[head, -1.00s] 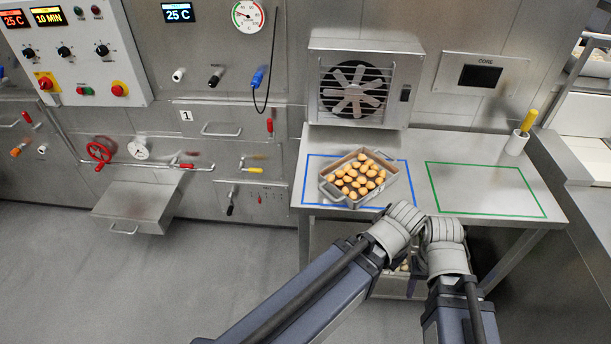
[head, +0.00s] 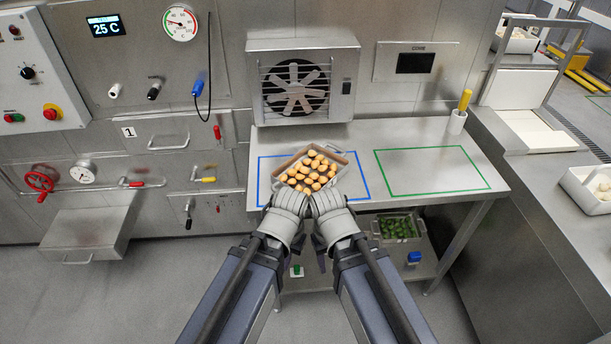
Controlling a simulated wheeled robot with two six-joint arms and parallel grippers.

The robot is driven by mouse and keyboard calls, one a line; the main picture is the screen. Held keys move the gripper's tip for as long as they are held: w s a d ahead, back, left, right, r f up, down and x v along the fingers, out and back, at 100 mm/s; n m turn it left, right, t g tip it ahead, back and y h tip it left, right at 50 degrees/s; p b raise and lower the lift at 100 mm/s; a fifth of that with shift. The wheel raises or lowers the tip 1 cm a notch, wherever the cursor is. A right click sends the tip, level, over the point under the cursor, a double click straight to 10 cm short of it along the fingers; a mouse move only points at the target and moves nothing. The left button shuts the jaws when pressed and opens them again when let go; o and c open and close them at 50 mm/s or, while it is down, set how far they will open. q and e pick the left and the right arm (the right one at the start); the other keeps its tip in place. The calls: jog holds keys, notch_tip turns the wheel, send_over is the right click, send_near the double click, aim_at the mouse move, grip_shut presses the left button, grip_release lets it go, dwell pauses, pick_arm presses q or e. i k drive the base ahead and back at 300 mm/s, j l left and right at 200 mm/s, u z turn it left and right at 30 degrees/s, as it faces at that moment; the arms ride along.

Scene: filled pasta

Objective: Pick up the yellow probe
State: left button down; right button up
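The yellow probe (head: 465,100) stands upright, its yellow handle showing above a white cylindrical holder (head: 457,122) at the right back of the steel table. Its lower part is hidden in the holder. My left gripper (head: 298,244) and my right gripper (head: 320,246) are close together at the table's front edge, well to the left of the probe and nearer to me. The wrists cover most of both grippers, and only dark parts show below them. I cannot see whether they are open or shut.
A tray of browned pieces (head: 344,163) sits in the blue outline, just behind my wrists. The green outline (head: 432,150) is empty. A fan unit (head: 345,55) stands at the back. A crate of green pieces (head: 424,228) is on the lower shelf. A counter (head: 545,165) adjoins at right.

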aim_at(467, 94)
jog(key=i+l+z, duration=0.2)
jog(key=l, duration=0.2)
jog(key=l+z, duration=0.25)
jog(key=i+l+z, duration=0.2)
jog(key=l, duration=0.2)
jog(key=i+l+z, duration=0.2)
jog(key=i+l, duration=0.05)
jog(key=l, duration=0.05)
